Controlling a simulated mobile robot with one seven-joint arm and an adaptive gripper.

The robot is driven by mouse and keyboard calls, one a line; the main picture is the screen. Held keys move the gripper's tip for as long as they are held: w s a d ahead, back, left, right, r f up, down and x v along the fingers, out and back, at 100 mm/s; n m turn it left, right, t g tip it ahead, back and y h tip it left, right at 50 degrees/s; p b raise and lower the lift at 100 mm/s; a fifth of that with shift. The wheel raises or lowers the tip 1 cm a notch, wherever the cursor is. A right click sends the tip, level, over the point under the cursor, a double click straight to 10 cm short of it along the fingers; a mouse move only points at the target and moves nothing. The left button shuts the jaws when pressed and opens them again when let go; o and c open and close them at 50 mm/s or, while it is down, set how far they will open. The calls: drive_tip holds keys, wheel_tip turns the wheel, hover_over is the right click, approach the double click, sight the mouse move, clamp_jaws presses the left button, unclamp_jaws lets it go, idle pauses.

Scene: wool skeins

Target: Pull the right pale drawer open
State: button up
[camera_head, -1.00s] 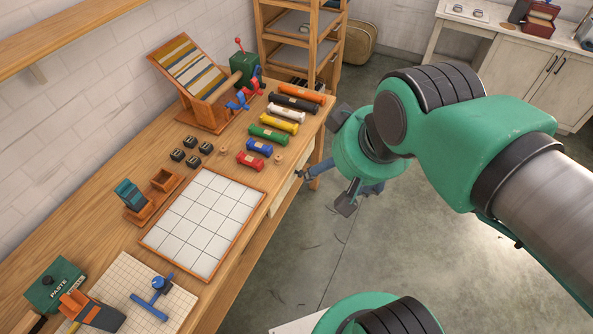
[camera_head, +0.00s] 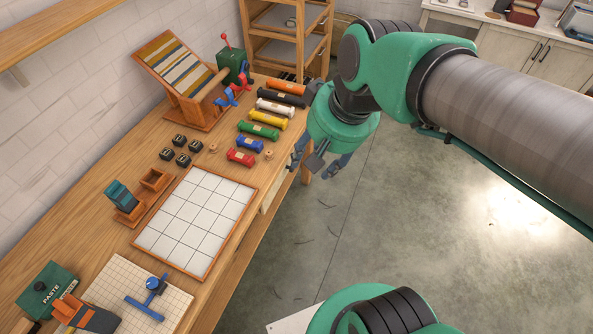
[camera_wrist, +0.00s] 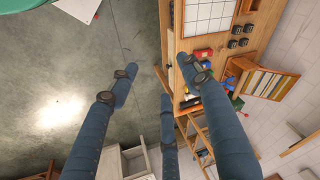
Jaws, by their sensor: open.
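A pale drawer front (camera_head: 271,194) shows as a narrow strip under the front edge of the wooden workbench (camera_head: 228,243), seen steeply from above in the head view. It looks closed; its handle cannot be made out. My gripper (camera_head: 317,166) is open and empty beside the bench's front right corner, its fingers partly hidden by its green body. In the wrist view the blue fingers of my gripper (camera_wrist: 155,85) are spread, with the bench edge between them. No finger clearly touches the drawer.
Wool skeins (camera_head: 265,116) lie in a row near the bench's right end. A white gridded board (camera_head: 195,220) lies along the front edge. A wooden shelf rack (camera_head: 287,35) stands behind the bench. Open floor (camera_head: 400,230) lies to the right.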

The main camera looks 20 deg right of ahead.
drive_tip(key=w+d+f+m+g+y, duration=0.15)
drive_tip(key=w+f+m+y, duration=0.25)
drive_tip(key=w+f, duration=0.45)
drive_tip(key=w+d+f+m+y+b, duration=0.1)
drive_tip(key=w+d+f+m+y, duration=0.2)
drive_tip(key=w+f, duration=0.55)
drive_tip(key=w+d+f+m+g+y, duration=0.1)
drive_tip(key=w+f+m+y, duration=0.35)
drive_tip(key=w+f, duration=0.45)
drive_tip(key=w+d+f+m+t, duration=0.1)
drive_tip(key=d+f+m+t, duration=0.2)
drive_tip(key=f, duration=0.8)
drive_tip(key=w+d+f+m+t, duration=0.2)
drive_tip(key=d+f+m+t, duration=0.2)
drive_tip(key=d+f+m, duration=0.2)
drive_tip(key=w+d+f+m+t+b, duration=0.1)
drive_tip(key=d+f+m+t, duration=0.3)
drive_tip(key=f, duration=1.1)
drive_tip(key=d+m, duration=0.1)
drive_tip(key=d, duration=0.2)
drive_tip(key=shift+w+d+f, duration=0.2)
drive_tip(key=shift+d+f, duration=0.05)
drive_tip(key=shift+f, duration=0.1)
drive_tip(key=shift+t, duration=0.25)
drive_tip(key=b+x, duration=0.1)
drive_tip(key=x, duration=1.3)
drive_tip(key=shift+b, duration=0.35)
clamp_jaws()
